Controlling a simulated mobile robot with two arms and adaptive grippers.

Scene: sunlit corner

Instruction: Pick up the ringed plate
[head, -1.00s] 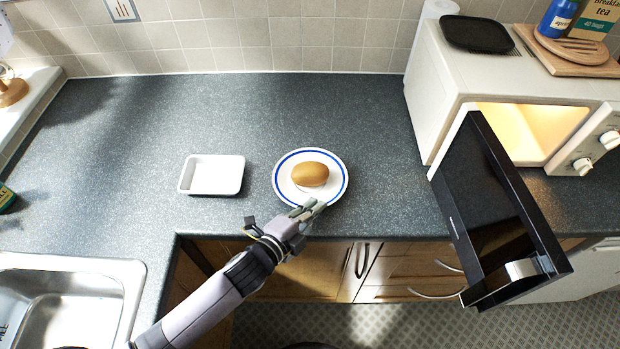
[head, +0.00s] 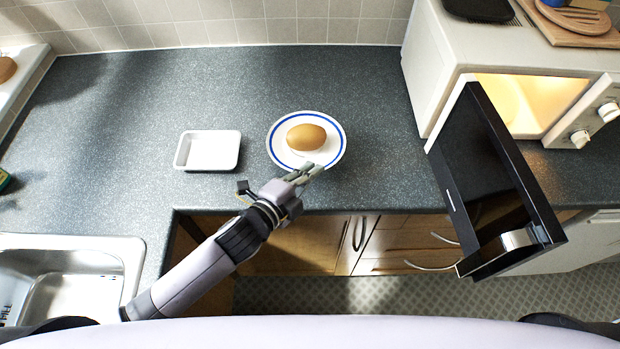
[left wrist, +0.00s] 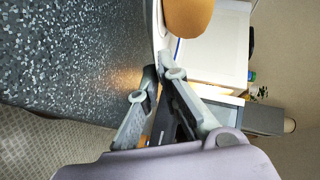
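The ringed plate (head: 335,145) is white with a blue ring near its rim. A brown egg-shaped item (head: 306,138) rests on it. My left gripper (head: 308,172) is at the plate's near rim, and its fingers are closed on that rim. The plate looks raised a little above the counter and about level. In the left wrist view the fingertips (left wrist: 161,73) come together at the plate's edge (left wrist: 158,25), and the brown item (left wrist: 189,16) shows above them. My right gripper is not in view.
A white tray (head: 208,168) lies left of the plate on the dark counter (head: 250,80). An open microwave (head: 440,60) stands at the right, its black door (head: 485,175) swung out over the counter edge. A metal sink (head: 75,290) is at the lower left.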

